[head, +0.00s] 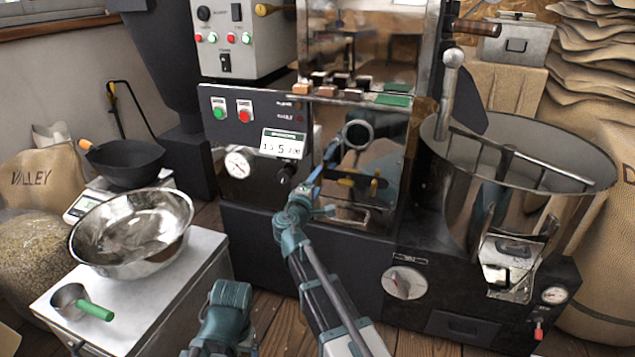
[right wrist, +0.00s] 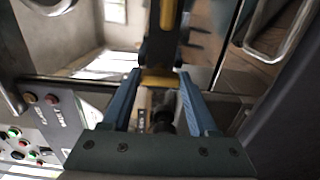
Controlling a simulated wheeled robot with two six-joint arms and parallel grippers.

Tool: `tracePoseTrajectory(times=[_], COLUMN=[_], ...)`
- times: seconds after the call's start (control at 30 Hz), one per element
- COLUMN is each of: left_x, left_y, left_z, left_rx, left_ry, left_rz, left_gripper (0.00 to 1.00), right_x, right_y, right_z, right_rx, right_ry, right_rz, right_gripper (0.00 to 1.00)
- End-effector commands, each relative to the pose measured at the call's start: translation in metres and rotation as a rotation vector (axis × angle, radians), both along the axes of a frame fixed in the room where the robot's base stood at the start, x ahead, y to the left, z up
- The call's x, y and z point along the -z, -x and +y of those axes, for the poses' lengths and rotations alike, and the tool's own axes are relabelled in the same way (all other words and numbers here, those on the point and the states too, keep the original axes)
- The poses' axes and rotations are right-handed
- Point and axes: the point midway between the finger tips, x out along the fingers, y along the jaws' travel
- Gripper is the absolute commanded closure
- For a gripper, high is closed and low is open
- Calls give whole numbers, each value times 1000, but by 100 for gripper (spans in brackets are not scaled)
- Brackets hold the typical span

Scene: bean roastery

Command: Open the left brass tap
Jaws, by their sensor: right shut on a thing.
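The left brass tap (head: 345,182) is a small yellow handle low on the front of the roaster, beside my right gripper. A second yellow handle (head: 380,183) shows just right of it. My right gripper (head: 319,177) reaches the roaster front from below, its blue fingers pointing up and to the right. In the right wrist view the yellow tap piece (right wrist: 159,79) lies at the fingertips, between the two blue fingers. The gripper is shut on it; the exact contact is partly hidden. Part of my left arm shows at the bottom, but its gripper does not.
The roaster's control panel (head: 222,130) and timer display (head: 284,143) are close left of the gripper. A round cooling drum (head: 590,160) stands at right. A steel bowl (head: 130,228) and a green-handled scoop (head: 72,300) sit on the cart at left.

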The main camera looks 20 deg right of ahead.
Motion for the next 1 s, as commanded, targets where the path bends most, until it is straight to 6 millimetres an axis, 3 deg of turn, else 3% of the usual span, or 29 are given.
tracePoseTrajectory(times=[0.03, 0.07, 0.2, 0.57, 1.0], left_x=[0, 0, 0, 0, 0], left_y=[0, 0, 0, 0, 0], left_z=[0, 0, 0, 0, 0], left_rx=[0, 0, 0, 0, 0], left_ry=[0, 0, 0, 0, 0], left_rz=[0, 0, 0, 0, 0], left_gripper=[15, 15, 15, 15, 15], right_x=[0, 0, 0, 0, 0], right_y=[0, 0, 0, 4, 76], right_z=[1, 1, 1, 3, 49], right_rx=[-2, -2, -2, -1, -5], right_ry=[1, 0, 1, 0, 0], right_rz=[2, 1, 1, 0, 0], right_gripper=[96, 36, 11, 10, 10])
